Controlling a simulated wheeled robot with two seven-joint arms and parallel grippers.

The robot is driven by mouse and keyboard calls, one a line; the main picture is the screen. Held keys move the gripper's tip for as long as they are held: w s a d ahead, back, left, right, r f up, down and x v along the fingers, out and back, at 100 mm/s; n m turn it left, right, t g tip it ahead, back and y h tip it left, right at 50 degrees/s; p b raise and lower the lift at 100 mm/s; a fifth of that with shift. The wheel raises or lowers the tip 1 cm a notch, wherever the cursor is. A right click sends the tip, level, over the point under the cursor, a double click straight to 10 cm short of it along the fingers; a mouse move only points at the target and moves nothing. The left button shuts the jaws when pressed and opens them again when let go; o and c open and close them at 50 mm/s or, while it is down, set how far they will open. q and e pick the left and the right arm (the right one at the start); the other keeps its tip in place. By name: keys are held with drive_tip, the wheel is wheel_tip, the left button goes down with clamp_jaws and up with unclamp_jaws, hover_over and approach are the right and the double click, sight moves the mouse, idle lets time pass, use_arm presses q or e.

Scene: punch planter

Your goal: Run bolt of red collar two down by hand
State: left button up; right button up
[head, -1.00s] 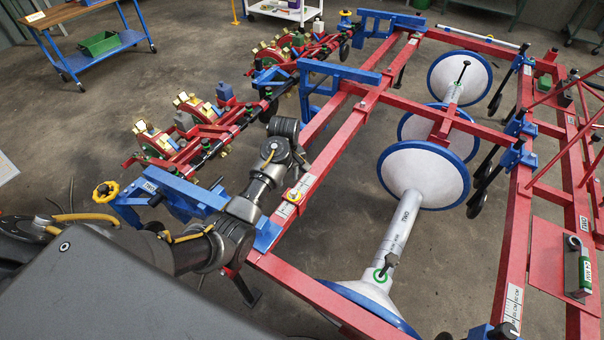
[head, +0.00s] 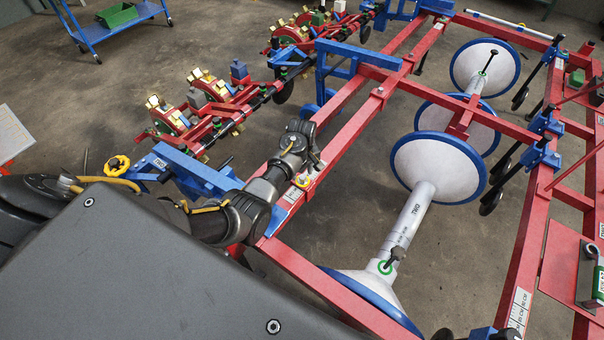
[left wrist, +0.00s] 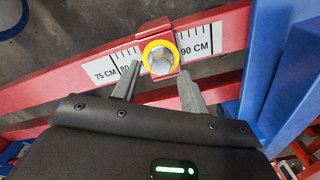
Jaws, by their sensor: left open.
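The bolt (left wrist: 159,60) has a silver hex head inside a yellow ring. It sits on a red collar (left wrist: 160,29) around a red beam, between the 80 and 90 CM marks of a white scale (left wrist: 197,41). My left gripper (left wrist: 159,71) is open, its two grey fingers pointing at the bolt from the near side, one finger on each side of it. I cannot tell whether they touch it. In the head view the yellow ring (head: 302,181) shows beside my left gripper (head: 305,168), whose fingers are mostly hidden. My right gripper is not in view.
A blue bracket (left wrist: 262,60) stands close to the right of the fingers. In the head view, a blue bracket marked TWO (head: 180,166) with a yellow handwheel (head: 117,165) lies to the left. White discs with blue rims (head: 437,165) stand to the right.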

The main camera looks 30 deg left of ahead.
use_arm(q)
drive_tip(key=shift+f, duration=0.65)
clamp_jaws()
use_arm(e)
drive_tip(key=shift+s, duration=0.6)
